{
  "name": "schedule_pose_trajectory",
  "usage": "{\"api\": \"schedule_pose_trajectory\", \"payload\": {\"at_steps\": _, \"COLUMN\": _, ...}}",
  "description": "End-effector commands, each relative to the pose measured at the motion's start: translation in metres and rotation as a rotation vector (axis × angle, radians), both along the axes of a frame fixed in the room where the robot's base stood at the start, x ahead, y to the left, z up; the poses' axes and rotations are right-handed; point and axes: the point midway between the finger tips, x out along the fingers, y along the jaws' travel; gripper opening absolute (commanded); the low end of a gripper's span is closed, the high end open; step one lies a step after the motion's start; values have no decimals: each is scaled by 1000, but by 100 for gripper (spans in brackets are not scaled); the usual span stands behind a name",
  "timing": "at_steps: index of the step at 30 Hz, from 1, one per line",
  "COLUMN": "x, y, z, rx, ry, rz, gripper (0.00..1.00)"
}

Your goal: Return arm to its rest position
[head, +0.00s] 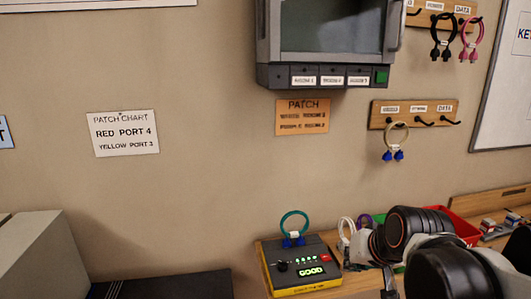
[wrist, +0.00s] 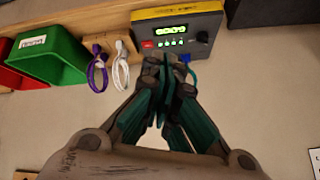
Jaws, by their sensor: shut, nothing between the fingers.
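My arm (head: 412,232) reaches in from the lower right of the head view. My gripper's fingertips cannot be made out there. In the wrist view my gripper (wrist: 167,78) is shut and empty, its fingertips together in front of the tester. The yellow and black tester (head: 315,255) sits on the shelf with a lit green GOOD display. It also shows in the wrist view (wrist: 208,30), upside down. A teal cable loop (head: 294,213) with blue plugs stands at the tester's back edge. A blue plug (wrist: 186,58) shows just beside my fingertips; whether they touch cannot be told.
White (wrist: 122,70) and purple (wrist: 99,72) cables hang near a green bin (wrist: 50,52) and a red bin (wrist: 12,80). A glass-fronted cabinet (head: 325,75) and a hook board (head: 437,108) with a beige cable (head: 397,134) are on the wall.

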Motion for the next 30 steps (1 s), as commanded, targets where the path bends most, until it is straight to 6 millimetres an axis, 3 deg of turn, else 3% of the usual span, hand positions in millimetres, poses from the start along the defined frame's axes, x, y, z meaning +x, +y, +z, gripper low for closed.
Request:
{"api": "schedule_pose_trajectory", "payload": {"at_steps": 9, "x": -82, "y": -2, "z": -5, "rx": -113, "ry": 20, "rz": 67, "gripper": 0}}
{"api": "schedule_pose_trajectory", "payload": {"at_steps": 15, "x": -118, "y": -6, "z": -14, "rx": -169, "ry": 31, "rz": 99, "gripper": 0}}
{"api": "schedule_pose_trajectory", "payload": {"at_steps": 21, "x": -132, "y": -8, "z": -19, "rx": -195, "ry": 36, "rz": 113, "gripper": 0}}
{"api": "schedule_pose_trajectory", "payload": {"at_steps": 30, "x": -133, "y": -8, "z": -19, "rx": -195, "ry": 36, "rz": 114, "gripper": 0}}
